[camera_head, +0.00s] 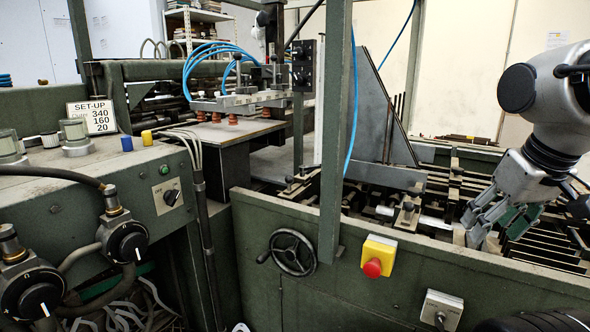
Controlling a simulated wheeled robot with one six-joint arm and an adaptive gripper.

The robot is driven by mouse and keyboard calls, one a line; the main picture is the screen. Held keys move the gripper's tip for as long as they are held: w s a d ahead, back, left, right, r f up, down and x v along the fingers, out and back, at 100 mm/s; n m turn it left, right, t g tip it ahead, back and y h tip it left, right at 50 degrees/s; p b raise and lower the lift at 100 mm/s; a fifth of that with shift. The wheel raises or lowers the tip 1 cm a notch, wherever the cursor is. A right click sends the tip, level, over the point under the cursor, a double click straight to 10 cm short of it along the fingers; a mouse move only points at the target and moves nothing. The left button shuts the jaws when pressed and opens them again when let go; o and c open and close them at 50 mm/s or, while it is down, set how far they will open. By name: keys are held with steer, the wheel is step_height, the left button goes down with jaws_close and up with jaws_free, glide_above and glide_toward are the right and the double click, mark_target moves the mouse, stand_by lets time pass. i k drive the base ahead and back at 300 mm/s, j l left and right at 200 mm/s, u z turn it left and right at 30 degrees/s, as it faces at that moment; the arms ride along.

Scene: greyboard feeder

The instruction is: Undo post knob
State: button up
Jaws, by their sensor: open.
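My gripper (474,226) is at the right, over the slatted bed of the green feeder, tilted down and to the left. Its grey fingers are apart, and I see nothing held between them. The fingertips are close to the bed's front wall, by a small pale block (459,234); I cannot tell whether they touch it. A small dark post with a knob-like top (407,207) stands on the bed to the left of my gripper, apart from it. I cannot tell which fitting is the post knob; one could be hidden behind my fingers.
The feeder's front wall (400,268) carries a handwheel (292,252), a yellow box with a red button (376,257) and a grey switch box (441,310). Dark bars (545,250) lie below and right of my gripper.

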mark_target(456, 171)
steer(key=i+l+z, duration=0.1)
steer(key=z, duration=0.65)
steer(key=i, duration=0.05)
